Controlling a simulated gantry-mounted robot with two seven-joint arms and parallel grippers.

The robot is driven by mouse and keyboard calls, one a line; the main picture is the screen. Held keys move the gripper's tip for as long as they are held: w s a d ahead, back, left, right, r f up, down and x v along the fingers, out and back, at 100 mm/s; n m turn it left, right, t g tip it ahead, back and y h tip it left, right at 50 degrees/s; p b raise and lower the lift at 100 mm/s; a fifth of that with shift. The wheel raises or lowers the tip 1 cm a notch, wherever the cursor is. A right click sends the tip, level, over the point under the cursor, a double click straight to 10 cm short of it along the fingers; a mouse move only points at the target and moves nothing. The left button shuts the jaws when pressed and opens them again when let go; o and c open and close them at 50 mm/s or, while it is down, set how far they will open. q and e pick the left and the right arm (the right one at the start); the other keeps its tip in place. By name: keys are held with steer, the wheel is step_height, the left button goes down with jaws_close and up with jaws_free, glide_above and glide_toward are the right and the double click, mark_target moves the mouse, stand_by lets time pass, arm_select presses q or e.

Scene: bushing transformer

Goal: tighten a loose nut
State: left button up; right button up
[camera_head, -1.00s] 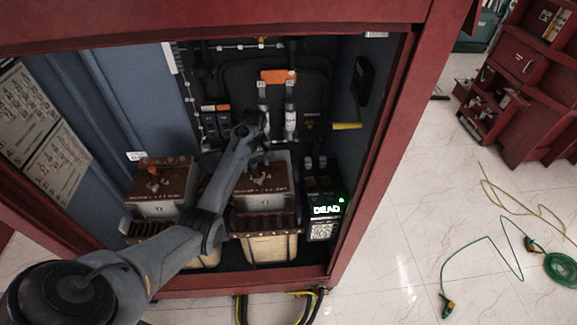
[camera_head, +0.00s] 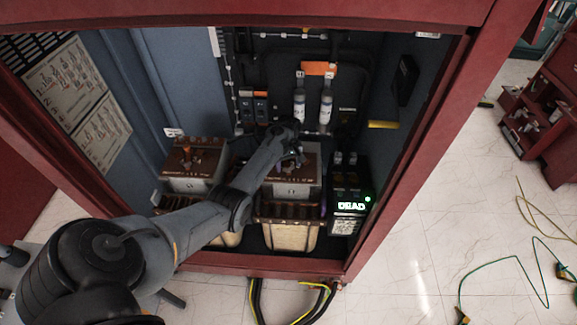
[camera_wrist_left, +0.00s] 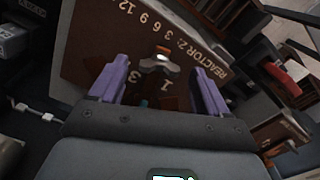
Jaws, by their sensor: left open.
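My left gripper (camera_head: 297,157) reaches into the open cabinet over the right-hand brown-topped reactor box (camera_head: 291,189). In the left wrist view its two purple fingers (camera_wrist_left: 159,82) are open and apart. Between and beyond them is a small grey winged nut-like piece (camera_wrist_left: 158,65) with a bright centre, on the brown plate (camera_wrist_left: 95,45) marked "REACTOR 2" with numbers. The fingers do not appear to touch it. I cannot tell whether it is loose. In the head view the arm hides it. My right gripper is not in view.
A second brown-topped box (camera_head: 192,183) stands to the left. A black device with a lit "DEAD" display (camera_head: 351,206) stands close on the right. The red cabinet frame (camera_head: 405,150) bounds the opening.

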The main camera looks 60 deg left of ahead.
arm_select(q)
steer(key=shift+f, duration=0.4)
steer(key=c, duration=1)
steer(key=shift+r+m+p, duration=0.25)
steer(key=shift+m+p, duration=0.75)
steer(key=shift+p, duration=0.05)
steer(key=shift+c, duration=0.2)
steer(key=shift+f+m, duration=0.1)
steer(key=shift+m, duration=0.5)
steer(key=shift+f+m+p, duration=0.15)
steer(key=shift+m+p, duration=0.2)
steer(key=shift+m, duration=0.35)
steer(key=o, duration=1)
